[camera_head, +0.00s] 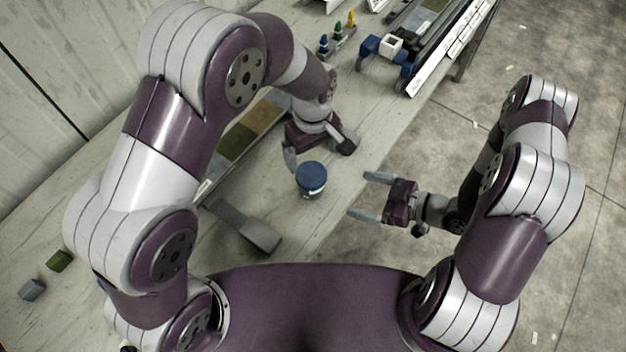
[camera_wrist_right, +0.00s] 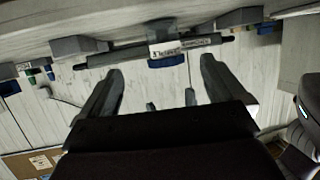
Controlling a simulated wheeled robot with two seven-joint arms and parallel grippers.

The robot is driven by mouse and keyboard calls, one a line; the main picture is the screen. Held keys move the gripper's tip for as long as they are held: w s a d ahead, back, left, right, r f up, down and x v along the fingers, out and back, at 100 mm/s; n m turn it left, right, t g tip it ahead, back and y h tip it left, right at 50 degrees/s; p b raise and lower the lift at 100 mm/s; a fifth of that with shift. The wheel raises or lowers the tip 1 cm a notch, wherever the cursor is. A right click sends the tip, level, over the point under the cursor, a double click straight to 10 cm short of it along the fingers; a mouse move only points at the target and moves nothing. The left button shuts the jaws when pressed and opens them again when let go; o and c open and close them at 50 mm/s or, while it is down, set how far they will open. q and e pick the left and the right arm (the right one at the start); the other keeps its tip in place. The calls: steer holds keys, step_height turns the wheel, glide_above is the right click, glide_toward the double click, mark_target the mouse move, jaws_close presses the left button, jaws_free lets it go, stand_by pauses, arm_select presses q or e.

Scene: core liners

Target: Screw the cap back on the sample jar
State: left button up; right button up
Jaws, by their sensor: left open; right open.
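The sample jar (camera_head: 308,194) stands upright on the bench near its right edge. The blue cap (camera_head: 312,174) sits on its top; I cannot tell how tightly it is seated. In the right wrist view the picture is inverted, with the labelled jar (camera_wrist_right: 182,44) and the blue cap (camera_wrist_right: 167,61) ahead between the fingers. My left gripper (camera_head: 321,158) is open just behind the cap, one finger on each side, apparently holding nothing. My right gripper (camera_head: 365,196) is open and empty, right of the jar, its fingers pointing towards it with a gap between.
A grey tool-like piece (camera_head: 245,225) lies left of the jar. A core tray (camera_head: 255,128) lies behind my left arm. Small coloured bottles (camera_head: 338,32) and a blue-framed device (camera_head: 390,46) stand farther back. Green and grey blocks (camera_head: 59,260) lie at the left. Floor is open at right.

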mark_target(323, 186)
arm_select(q)
steer(key=shift+s, duration=0.2)
steer(key=shift+a, duration=0.2)
steer(key=shift+w+f, duration=0.1)
steer(key=shift+w, duration=0.25)
steer(key=shift+d, duration=0.1)
arm_select(e)
steer(key=x, duration=1.3)
steer(key=shift+s+a+r, duration=0.1)
steer(key=shift+a+r, duration=0.05)
steer(key=shift+r, duration=0.1)
steer(key=shift+c, duration=0.4)
